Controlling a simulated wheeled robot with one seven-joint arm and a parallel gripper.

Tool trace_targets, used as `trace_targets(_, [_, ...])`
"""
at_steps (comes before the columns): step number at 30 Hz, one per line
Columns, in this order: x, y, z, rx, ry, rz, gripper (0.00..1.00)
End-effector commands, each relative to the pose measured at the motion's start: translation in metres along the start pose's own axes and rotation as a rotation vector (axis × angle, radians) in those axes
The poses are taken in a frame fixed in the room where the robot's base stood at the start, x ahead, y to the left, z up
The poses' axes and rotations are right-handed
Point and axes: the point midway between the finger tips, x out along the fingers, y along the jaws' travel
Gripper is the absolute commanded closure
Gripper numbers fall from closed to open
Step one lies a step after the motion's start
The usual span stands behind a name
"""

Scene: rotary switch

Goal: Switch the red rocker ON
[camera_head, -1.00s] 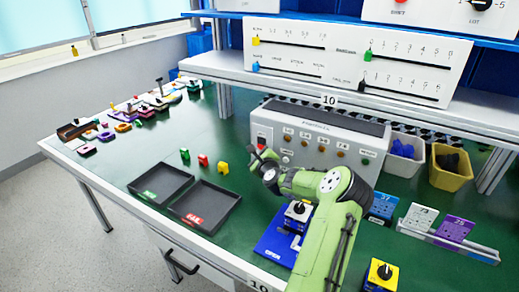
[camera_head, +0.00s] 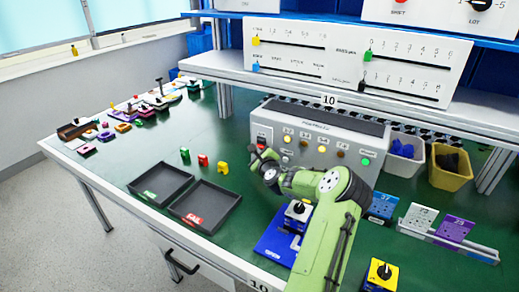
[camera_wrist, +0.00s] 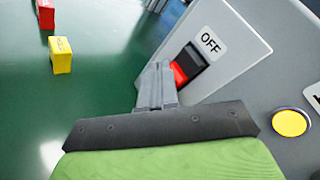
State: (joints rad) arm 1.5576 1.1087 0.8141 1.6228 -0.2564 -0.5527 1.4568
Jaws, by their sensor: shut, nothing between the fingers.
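The red rocker (camera_wrist: 181,75) is on the sloped grey panel (camera_wrist: 240,85), beside a white label reading OFF (camera_wrist: 210,43). Its red part faces my fingers, and a dark part lies towards the label. My gripper (camera_wrist: 160,75) is shut and empty, with its fingertips at the lower left edge of the red part, touching or very close. The fingers hide some of the rocker, and its exact tilt is hard to tell. In the head view my gripper (camera_head: 258,155) is at the left end of the control box (camera_head: 325,130), covering most of the rocker.
Lamps on the box are lit, including a yellow one (camera_head: 322,149) and a green one (camera_head: 365,161). Two black trays (camera_head: 205,205) and small coloured blocks (camera_head: 203,160) lie left. A blue fixture (camera_head: 275,245) sits under my arm. A shelf (camera_head: 350,98) overhangs behind.

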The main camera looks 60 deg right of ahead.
Motion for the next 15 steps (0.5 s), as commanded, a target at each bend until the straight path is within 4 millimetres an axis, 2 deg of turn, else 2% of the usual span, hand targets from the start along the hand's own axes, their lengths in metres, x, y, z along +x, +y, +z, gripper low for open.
trace_targets(6, [-0.0087,0.0054,0.0064,0.0,0.001,0.0,1.0])
trace_targets(15, [-0.0098,0.0068,0.0068,0.0,0.0,0.0,1.0])
